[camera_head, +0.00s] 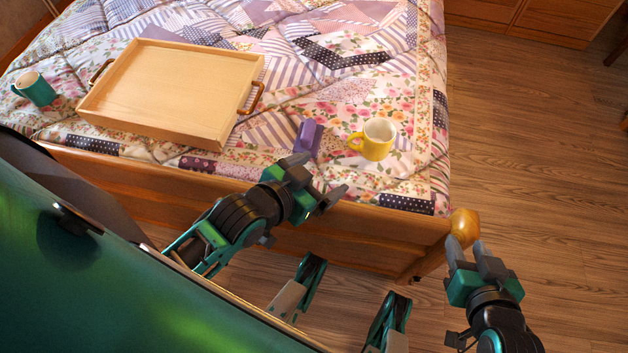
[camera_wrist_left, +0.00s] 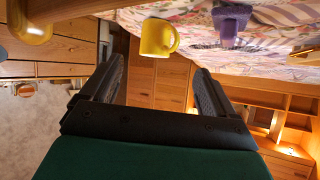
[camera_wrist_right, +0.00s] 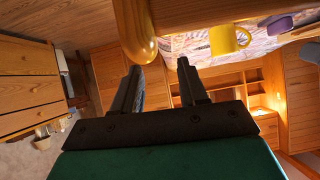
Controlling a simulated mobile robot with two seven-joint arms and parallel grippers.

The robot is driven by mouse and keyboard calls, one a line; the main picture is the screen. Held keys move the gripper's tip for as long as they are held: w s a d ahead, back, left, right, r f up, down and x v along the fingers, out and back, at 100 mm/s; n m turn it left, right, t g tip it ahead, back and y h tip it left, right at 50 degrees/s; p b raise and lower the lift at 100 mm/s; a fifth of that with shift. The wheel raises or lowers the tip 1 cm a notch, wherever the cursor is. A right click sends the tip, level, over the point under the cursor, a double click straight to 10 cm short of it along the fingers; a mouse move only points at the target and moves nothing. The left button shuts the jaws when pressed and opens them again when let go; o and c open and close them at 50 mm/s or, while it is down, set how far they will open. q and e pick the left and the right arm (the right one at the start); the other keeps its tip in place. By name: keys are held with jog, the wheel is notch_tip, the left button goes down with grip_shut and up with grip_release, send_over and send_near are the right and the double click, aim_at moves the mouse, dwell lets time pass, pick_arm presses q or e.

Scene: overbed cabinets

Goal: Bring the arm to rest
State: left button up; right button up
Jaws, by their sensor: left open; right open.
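My left gripper (camera_head: 322,180) is open and empty, at the foot edge of the bed in the head view. Its two fingers show apart in the left wrist view (camera_wrist_left: 155,85). My right gripper (camera_head: 468,250) is open and empty, close beside the wooden bedpost knob (camera_head: 464,226). Its fingers show apart in the right wrist view (camera_wrist_right: 158,85), with the knob just above them. A yellow mug (camera_head: 376,140) stands upright on the quilt, beyond the left gripper. A purple object (camera_head: 309,138) lies left of the mug; I cannot tell what it is.
A wooden tray (camera_head: 170,92), empty, lies on the bed (camera_head: 290,230). A green mug (camera_head: 36,88) is at its left. The wooden footboard and knob are close to both grippers. Bare floor (camera_head: 530,150) is free at the right. Drawers (camera_head: 545,18) stand at the back right.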

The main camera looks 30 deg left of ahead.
pick_arm(q)
jog(key=shift+s+f+n+g, duration=0.4)
jog(key=shift+s+f+n, duration=0.1)
jog(key=shift+s+n, duration=0.2)
jog(key=s+a+r+y+p, duration=0.1)
jog(key=a+r+p, duration=0.2)
jog(key=r+p, duration=0.9)
jog(key=p, duration=0.5)
jog(key=shift+s+a, duration=0.15)
jog(key=shift+s, duration=0.15)
pick_arm(e)
jog(key=s+d+r+h, duration=0.1)
jog(key=d+r, duration=0.2)
jog(key=r, duration=0.9)
jog(key=shift+s+d, duration=0.25)
jog(key=shift+s, duration=0.1)
